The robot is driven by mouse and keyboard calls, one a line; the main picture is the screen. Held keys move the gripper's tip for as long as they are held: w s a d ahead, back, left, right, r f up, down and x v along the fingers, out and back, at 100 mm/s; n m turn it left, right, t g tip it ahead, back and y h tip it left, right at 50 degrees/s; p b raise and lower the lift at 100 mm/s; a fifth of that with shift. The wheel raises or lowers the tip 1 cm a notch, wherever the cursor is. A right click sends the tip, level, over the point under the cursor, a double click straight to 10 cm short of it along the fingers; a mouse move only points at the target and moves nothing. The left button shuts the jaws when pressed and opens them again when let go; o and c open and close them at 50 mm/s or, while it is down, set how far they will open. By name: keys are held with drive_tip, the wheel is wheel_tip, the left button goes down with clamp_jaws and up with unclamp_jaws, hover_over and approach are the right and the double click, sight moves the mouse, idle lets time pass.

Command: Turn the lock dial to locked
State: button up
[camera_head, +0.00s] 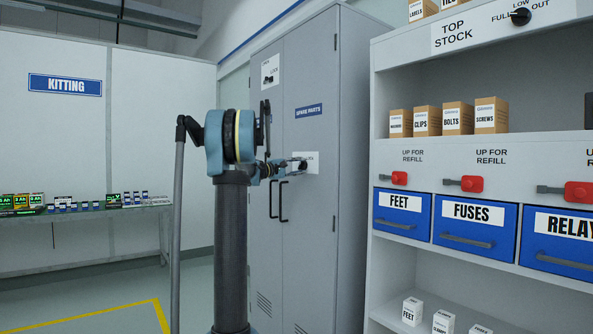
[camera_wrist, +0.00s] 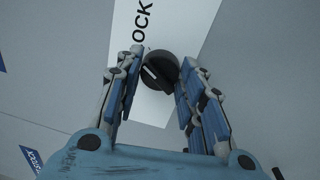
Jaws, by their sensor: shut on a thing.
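The lock dial (camera_wrist: 160,70) is a round dark knob with a pale pointer line, on a white plate (camera_wrist: 152,108) whose visible lettering reads "OCK". In the wrist view my gripper (camera_wrist: 162,64) has its two blue fingers on either side of the dial and is shut on it. The pointer line lies slanted, towards the upper left of that view. In the head view my gripper (camera_head: 287,166) reaches the white plate (camera_head: 314,160) on the grey cabinet's door. The dial and most of the plate's lettering are hard to make out there.
The tall grey cabinet (camera_head: 312,230) has dark door handles (camera_head: 283,202), a "SPARE PARTS" sign (camera_head: 308,111) and another plate with a dark knob (camera_head: 270,70) higher up. A stocked shelf unit (camera_head: 384,270) stands at right. A kitting table (camera_head: 95,211) is at left.

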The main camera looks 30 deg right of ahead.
drive_tip(key=shift+f+m, duration=0.15)
drive_tip(key=shift+m, duration=1.25)
drive_tip(key=shift+s+m+g, duration=0.1)
drive_tip(key=shift+m+g, duration=0.2)
drive_tip(key=o, duration=1.1)
drive_tip(key=shift+f, duration=0.1)
drive_tip(key=shift+c, duration=0.2)
drive_tip(key=a+f, duration=0.1)
drive_tip(key=a, duration=1.1)
drive_tip(key=shift+s, duration=0.3)
